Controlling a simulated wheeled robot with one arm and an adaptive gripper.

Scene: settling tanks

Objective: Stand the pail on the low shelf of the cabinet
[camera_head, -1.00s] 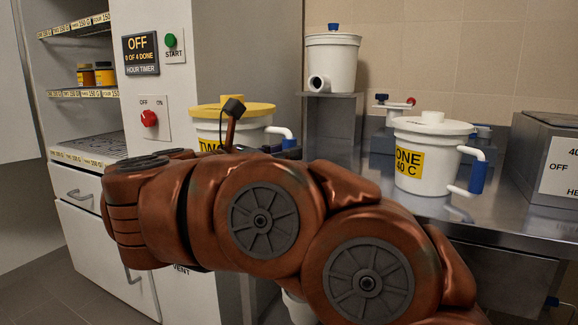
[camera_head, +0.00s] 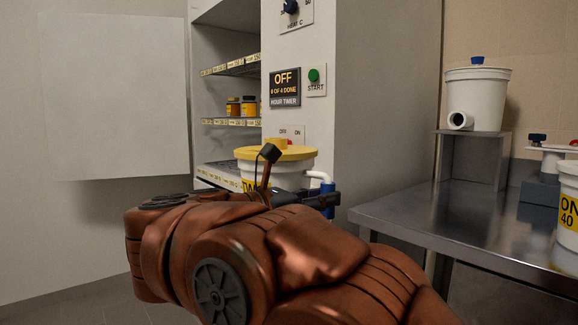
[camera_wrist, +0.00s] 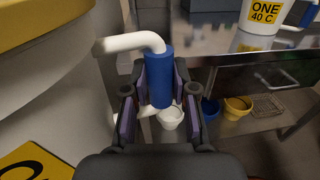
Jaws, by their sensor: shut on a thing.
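The pail (camera_head: 290,176) is white with a yellow lid (camera_head: 270,153) and a partly hidden yellow label. It hangs upright from my gripper, in front of the cabinet (camera_head: 350,110). In the wrist view its white wall (camera_wrist: 60,85) fills the left side. My gripper (camera_wrist: 158,88) is shut on the blue sleeve (camera_wrist: 159,72) of its side handle. In the head view my arm covers the pail's lower part. The low shelf (camera_head: 212,178) of the cabinet shows behind and left of the pail, partly hidden by it.
A pale open door panel (camera_head: 115,95) stands left of the cabinet. A steel counter (camera_head: 430,215) lies right, with a white pail labelled ONE (camera_head: 568,210) and a spouted vessel (camera_head: 477,98) on a stand. Bins (camera_wrist: 237,107) sit below.

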